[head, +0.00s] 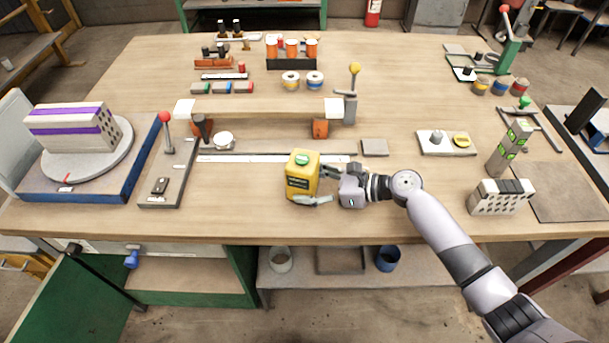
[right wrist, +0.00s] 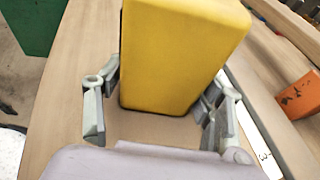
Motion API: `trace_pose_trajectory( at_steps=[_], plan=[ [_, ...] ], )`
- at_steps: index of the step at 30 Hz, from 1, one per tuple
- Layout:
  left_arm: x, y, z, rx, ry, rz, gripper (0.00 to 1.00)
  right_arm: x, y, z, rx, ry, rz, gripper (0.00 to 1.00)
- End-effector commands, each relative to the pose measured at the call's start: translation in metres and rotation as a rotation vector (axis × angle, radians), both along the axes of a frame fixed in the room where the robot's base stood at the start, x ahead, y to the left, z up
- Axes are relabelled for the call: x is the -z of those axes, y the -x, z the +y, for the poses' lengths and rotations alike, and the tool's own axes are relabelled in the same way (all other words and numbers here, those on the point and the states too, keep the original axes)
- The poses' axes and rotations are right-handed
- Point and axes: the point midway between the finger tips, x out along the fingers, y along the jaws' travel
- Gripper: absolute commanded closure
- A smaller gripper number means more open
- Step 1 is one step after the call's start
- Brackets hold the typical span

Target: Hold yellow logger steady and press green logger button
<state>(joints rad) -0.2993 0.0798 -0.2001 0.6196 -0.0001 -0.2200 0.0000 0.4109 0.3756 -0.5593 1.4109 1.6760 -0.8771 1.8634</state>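The yellow logger (head: 301,182) stands upright near the table's front edge, left of my right gripper. Its green button (head: 302,160) is on its top face, with nothing over it; a dark label is on its front. My right gripper (head: 316,193) is low beside the logger, its fingers on either side of the body. In the right wrist view the yellow logger (right wrist: 180,60) rises between the spread fingers of my right gripper (right wrist: 158,100), and a narrow gap shows at the left finger. Contact at the right finger is unclear. My left gripper is not in view.
A beam (head: 260,106) on orange supports lies behind the logger. A lever fixture (head: 168,175) stands to the left, and a turntable (head: 85,160) beyond it. A perforated block (head: 500,197) stands to the right. The table directly left of the logger is clear.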

Motion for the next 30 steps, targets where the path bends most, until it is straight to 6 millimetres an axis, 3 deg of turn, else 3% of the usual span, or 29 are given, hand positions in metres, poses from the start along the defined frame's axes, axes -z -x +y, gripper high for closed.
trace_pose_trajectory(
  at_steps=[8,19,23,30],
  plan=[
    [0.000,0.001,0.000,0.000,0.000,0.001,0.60,0.000,0.000,0.000,0.000,0.000,0.000,0.17],
    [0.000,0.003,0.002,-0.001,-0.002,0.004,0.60,-0.001,0.001,-0.004,0.001,0.000,0.000,0.17],
    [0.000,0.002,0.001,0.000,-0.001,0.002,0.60,-0.005,0.006,-0.021,0.003,0.002,0.000,0.17],
    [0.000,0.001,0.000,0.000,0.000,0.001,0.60,-0.020,0.021,-0.068,0.002,0.003,0.000,0.17]
  ],
)
